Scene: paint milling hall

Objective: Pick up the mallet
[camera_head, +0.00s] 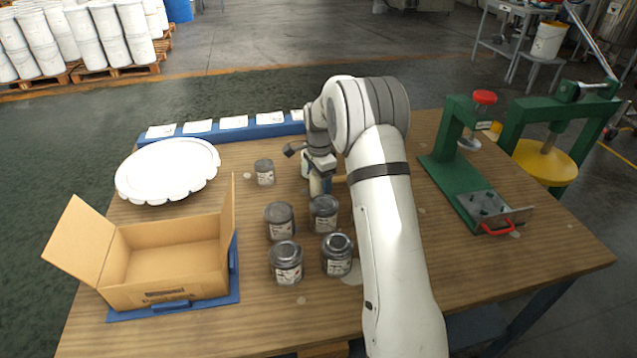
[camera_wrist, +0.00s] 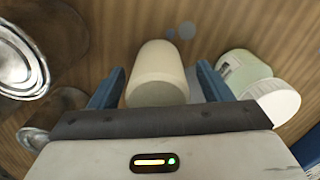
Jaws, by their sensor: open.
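The mallet's pale cream, barrel-shaped head (camera_wrist: 160,72) shows in the wrist view, lying between the two blue fingers of my gripper (camera_wrist: 160,70). My gripper is open, with a gap on both sides of the cream piece. In the head view my gripper (camera_head: 319,178) points down over the middle of the table, behind the dark cans. A short tan piece (camera_head: 340,179), seemingly the mallet's handle, shows between my gripper and my arm. My arm hides most of the mallet there.
A jar with a white lid (camera_wrist: 270,100) lies close right of the fingers in the wrist view; metal cans (camera_wrist: 30,50) are at left. Several dark cans (camera_head: 286,262) stand in front of my gripper. An open carton (camera_head: 165,255) is at left, a green press (camera_head: 460,185) at right.

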